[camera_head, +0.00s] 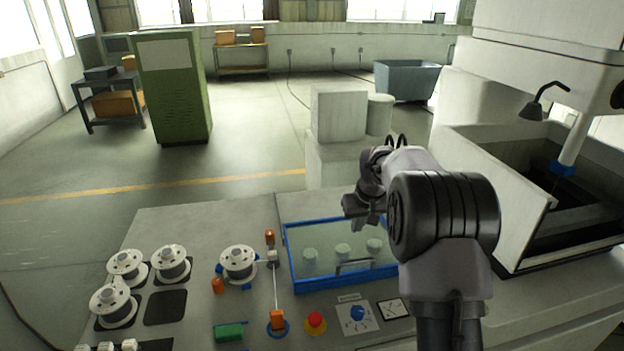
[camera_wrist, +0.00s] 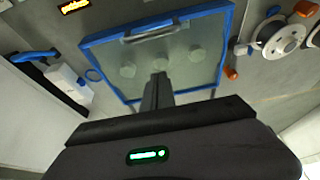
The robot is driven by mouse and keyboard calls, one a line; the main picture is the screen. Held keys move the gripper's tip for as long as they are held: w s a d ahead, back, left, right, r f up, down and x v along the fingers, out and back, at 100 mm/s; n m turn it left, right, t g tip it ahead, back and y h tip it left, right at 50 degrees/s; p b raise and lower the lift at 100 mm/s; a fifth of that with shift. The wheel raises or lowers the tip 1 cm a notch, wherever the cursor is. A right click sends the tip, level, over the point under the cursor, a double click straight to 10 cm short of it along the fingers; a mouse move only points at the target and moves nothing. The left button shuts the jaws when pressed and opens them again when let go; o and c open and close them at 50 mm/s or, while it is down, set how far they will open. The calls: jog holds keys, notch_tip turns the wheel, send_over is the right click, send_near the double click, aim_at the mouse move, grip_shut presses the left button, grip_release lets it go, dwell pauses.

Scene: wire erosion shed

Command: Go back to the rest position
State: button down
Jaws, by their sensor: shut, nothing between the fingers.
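My gripper (camera_head: 366,212) hangs above the right part of a blue-framed clear panel (camera_head: 297,283) on the bench. The wrist view shows my gripper's fingers (camera_wrist: 158,78) closed together and empty, pointing toward the panel. Several pale round pieces show under the panel's clear face, and a metal handle lies along its near edge. My arm comes up from the front of the bench and hides the panel's right end. I cannot tell the exact gap between my fingertips and the panel.
Several wire spools (camera_head: 171,264) sit at the left. A red button (camera_head: 315,322), a blue knob (camera_head: 357,313) and a green block (camera_head: 229,331) lie along the front. An open machine tank (camera_head: 497,226) stands at the right. The bench's back left is clear.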

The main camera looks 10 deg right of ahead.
jog(key=s+a+r+m+b, duration=0.1)
jog(key=s+a+r+b, duration=0.25)
jog(key=s, duration=0.35)
jog(key=s+a+r+m+t+y+b, duration=0.1)
jog(key=s+a+r+b, duration=0.1)
jog(key=s+a, duration=0.4)
jog(key=s+a+r+b, duration=0.3)
jog(key=s, duration=0.6)
jog(key=s+a+f+m+b, duration=0.1)
jog(key=s+f, duration=0.3)
jog(key=s, duration=0.5)
jog(key=s+a+f+m+y+b, duration=0.1)
jog(key=s+a+f+b, duration=0.2)
jog(key=s, duration=0.6)
jog(key=shift+s+a+f+t, duration=0.25)
jog(key=shift+f+t, duration=0.15)
jog(key=shift+f, duration=0.25)
